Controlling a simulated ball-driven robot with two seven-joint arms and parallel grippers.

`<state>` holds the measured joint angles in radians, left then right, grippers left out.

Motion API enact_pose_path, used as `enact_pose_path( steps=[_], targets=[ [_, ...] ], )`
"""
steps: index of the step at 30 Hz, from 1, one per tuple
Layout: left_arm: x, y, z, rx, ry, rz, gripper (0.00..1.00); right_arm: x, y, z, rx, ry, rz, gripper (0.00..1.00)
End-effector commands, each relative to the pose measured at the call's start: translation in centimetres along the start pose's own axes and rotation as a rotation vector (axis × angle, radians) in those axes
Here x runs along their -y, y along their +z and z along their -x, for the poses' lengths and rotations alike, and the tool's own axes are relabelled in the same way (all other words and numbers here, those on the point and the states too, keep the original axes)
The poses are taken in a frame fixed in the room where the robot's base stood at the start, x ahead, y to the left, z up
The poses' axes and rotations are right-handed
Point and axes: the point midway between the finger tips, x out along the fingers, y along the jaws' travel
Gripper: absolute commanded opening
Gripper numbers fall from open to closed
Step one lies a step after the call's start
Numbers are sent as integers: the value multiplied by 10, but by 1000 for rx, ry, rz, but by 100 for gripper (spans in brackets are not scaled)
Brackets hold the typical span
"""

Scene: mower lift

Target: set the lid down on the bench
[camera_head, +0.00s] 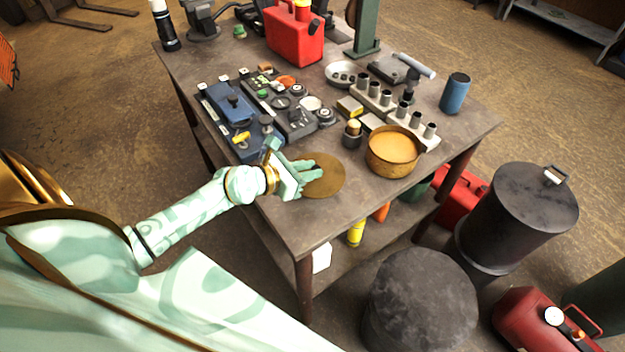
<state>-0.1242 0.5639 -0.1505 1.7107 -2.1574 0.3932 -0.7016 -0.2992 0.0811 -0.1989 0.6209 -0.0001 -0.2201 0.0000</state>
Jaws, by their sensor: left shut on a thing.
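The lid is a flat, round, brownish-gold disc (326,177) at the near part of the bench (300,222), left of a round golden pot (393,153). My left gripper (303,177) is shut on the lid at its left edge. The fingers cover part of that edge. The lid looks level and close to the bench top; I cannot tell whether it touches. My right gripper is not in view.
Left of centre are a tray of tools (238,105) and small parts. Behind the pot is a socket rack (385,100); a blue can (455,93) stands at the right. A red fuel can (294,35) stands at the back. The bench's near corner is clear.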

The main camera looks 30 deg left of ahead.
Motion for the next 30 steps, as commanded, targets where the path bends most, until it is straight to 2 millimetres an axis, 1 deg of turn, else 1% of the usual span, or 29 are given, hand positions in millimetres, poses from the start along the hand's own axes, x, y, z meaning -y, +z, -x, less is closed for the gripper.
enact_pose_path(
  steps=[5,6,9,11,17,20,21,23,24,30],
  targets=[
    [6,-10,-15,1,0,1,0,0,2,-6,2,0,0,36],
    [5,-20,-18,-1,0,0,0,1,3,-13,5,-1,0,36],
    [5,-36,-24,-1,0,0,0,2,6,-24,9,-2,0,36],
    [5,-38,-25,0,0,0,0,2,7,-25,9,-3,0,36],
    [5,-34,-23,1,0,0,0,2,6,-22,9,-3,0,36],
    [5,-37,-24,1,0,0,0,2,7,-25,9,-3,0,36],
    [5,-38,-24,0,0,1,24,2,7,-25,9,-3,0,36],
    [5,-37,-24,0,0,0,40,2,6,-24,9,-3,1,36],
    [5,-37,-24,0,0,0,43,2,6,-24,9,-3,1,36],
    [5,-37,-24,1,0,0,43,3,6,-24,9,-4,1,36]
  ],
)
